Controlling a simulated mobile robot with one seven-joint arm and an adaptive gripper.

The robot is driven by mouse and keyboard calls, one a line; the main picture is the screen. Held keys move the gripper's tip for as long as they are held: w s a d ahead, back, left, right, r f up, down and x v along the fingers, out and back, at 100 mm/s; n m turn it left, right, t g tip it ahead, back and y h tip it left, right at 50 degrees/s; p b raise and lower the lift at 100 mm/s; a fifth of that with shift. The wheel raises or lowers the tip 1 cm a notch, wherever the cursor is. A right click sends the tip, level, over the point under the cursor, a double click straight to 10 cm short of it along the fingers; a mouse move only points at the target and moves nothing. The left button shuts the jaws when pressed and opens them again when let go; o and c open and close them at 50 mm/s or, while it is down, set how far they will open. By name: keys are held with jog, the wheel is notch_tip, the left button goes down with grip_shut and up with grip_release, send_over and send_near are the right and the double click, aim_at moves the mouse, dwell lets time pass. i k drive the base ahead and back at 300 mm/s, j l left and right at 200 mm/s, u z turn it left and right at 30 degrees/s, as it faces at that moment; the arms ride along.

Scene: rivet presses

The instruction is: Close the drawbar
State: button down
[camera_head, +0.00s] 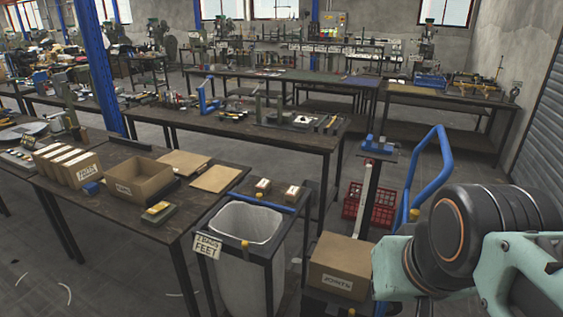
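I cannot tell for sure which part is the drawbar. A blue bar (262,203) runs across the top of a dark frame that holds a white bag (247,228), left of center. A bent blue tube handle (446,157) rises at the right, beside a small blue-topped press-like tool (378,146) on a post. My arm fills the lower right, in front of the lower part of the tube handle. My gripper is not in view.
A dark table (117,196) at left bears an open cardboard box (139,180) and a row of file boxes. A closed cardboard box (340,266) stands right of the bag frame. A red crate (371,203) is behind it. Long workbenches cross the back. Bare floor shows at lower left.

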aim_at(259, 195)
jog(key=i+j, duration=0.25)
jog(key=j, duration=0.15)
jog(key=i+j, duration=0.55)
jog(key=j, duration=0.25)
jog(key=i+j+z, duration=0.1)
jog(key=i+j, duration=0.15)
jog(key=j, duration=0.15)
jog(key=i+j, duration=0.25)
jog(key=j, duration=0.2)
